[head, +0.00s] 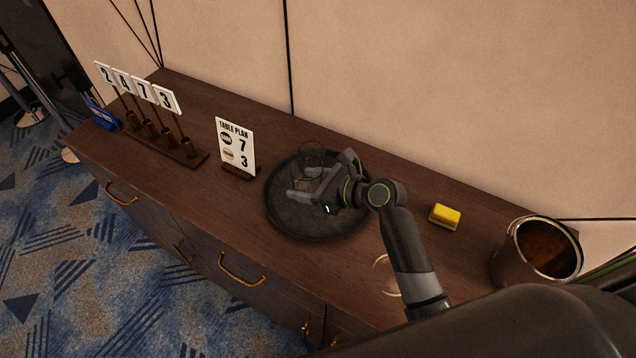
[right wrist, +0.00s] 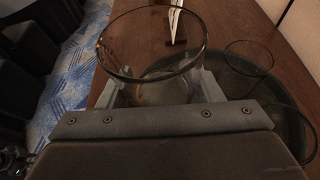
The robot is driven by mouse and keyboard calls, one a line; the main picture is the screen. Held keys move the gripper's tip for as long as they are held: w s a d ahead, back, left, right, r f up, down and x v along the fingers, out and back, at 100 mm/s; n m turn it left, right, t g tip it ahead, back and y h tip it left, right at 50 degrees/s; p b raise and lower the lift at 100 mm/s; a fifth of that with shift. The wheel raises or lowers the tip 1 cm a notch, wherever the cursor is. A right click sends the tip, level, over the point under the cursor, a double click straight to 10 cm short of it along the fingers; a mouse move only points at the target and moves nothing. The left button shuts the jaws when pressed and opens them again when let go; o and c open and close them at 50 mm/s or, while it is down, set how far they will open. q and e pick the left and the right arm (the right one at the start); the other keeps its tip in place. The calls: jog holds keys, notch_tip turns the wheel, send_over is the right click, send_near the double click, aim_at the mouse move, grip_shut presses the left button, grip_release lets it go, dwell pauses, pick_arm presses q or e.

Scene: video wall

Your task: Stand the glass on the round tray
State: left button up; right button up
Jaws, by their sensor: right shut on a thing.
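The round dark tray (head: 283,217) lies on the wooden cabinet top, below my right gripper (head: 308,186). The right gripper is shut on a clear glass, seen in the right wrist view (right wrist: 152,73) between the fingers, upright with its rim open toward the camera. It is over the front part of the tray; I cannot tell whether its base touches. In the right wrist view two other clear glasses, one farther (right wrist: 248,84) and one nearer (right wrist: 289,108), stand on the tray's wall side. My left gripper is not in view.
A table plan card (head: 236,147) stands left of the tray. A rack with number cards (head: 165,137) is farther left. A yellow block (head: 445,216) and an open bucket (head: 540,252) are to the right. A pale ring (head: 381,277) shows beside my arm.

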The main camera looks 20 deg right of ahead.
jog(key=shift+a+f, duration=0.15)
jog(key=shift+a, duration=0.3)
send_over(306, 213)
notch_tip(306, 213, down, 6)
jog(key=shift+r, duration=0.2)
jog(key=shift+f, duration=0.35)
jog(key=shift+f+b, duration=0.4)
jog(key=shift+f, duration=1.35)
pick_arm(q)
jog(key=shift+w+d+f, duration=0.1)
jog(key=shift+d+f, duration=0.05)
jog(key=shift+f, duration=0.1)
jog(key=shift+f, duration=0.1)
pick_arm(e)
jog(key=o, duration=1.2)
jog(key=shift+f, duration=0.15)
